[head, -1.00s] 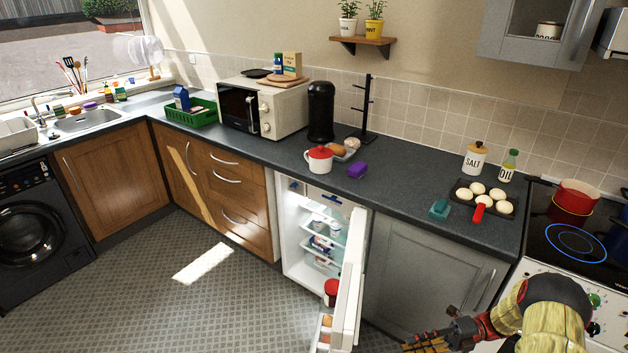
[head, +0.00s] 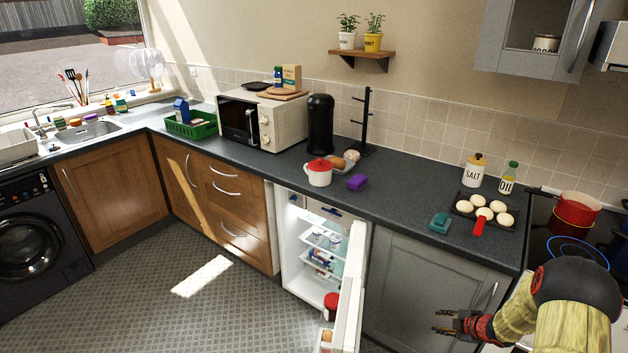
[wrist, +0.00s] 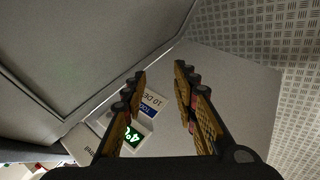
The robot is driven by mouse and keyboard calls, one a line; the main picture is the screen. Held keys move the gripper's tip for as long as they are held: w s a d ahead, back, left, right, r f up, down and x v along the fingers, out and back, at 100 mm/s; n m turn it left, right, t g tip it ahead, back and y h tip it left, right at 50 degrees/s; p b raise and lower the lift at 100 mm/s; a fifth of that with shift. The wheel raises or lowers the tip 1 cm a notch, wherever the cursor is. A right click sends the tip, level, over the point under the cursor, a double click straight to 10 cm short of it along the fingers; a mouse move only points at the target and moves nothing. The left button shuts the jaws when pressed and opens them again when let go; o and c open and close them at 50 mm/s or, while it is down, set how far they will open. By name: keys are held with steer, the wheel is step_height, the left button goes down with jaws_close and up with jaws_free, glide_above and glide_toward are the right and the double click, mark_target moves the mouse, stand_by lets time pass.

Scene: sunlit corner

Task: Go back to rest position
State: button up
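My gripper (head: 446,324) is at the lower right of the head view, in front of the grey cabinet door and right of the open fridge door. In the wrist view my gripper (wrist: 160,72) has its two fingers spread wide apart with nothing between them. Behind the fingers, the wrist view shows a pale grey surface and a small white label or packet (wrist: 135,128) with blue and green print. I cannot tell what the label belongs to.
The fridge door (head: 350,285) stands open, with a red-lidded jar and eggs in its racks. The floor at left is clear.

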steer(key=s+d+r+m+g+h, duration=0.2)
steer(key=s+d+r+m+h, duration=0.35)
steer(key=r+m, duration=0.4)
steer(key=s+a+r+m+g+h, duration=0.1)
steer(key=s+a+r+m+g, duration=0.3)
steer(key=s+r, duration=0.6)
steer(key=s+a+r+m+t+y, duration=0.1)
steer(key=s+a+r+m+y, duration=0.1)
steer(key=s+a+r, duration=0.8)
steer(key=s+a+r+m+t+y+p, duration=0.1)
steer(key=s+a+r+t+y, duration=0.1)
steer(key=s+a+r, duration=0.8)
steer(key=a+r, duration=0.2)
steer(key=a, duration=0.4)
steer(key=shift+s+m+t, duration=0.3)
steer(key=shift+s+m, duration=0.05)
steer(key=shift+s, duration=0.05)
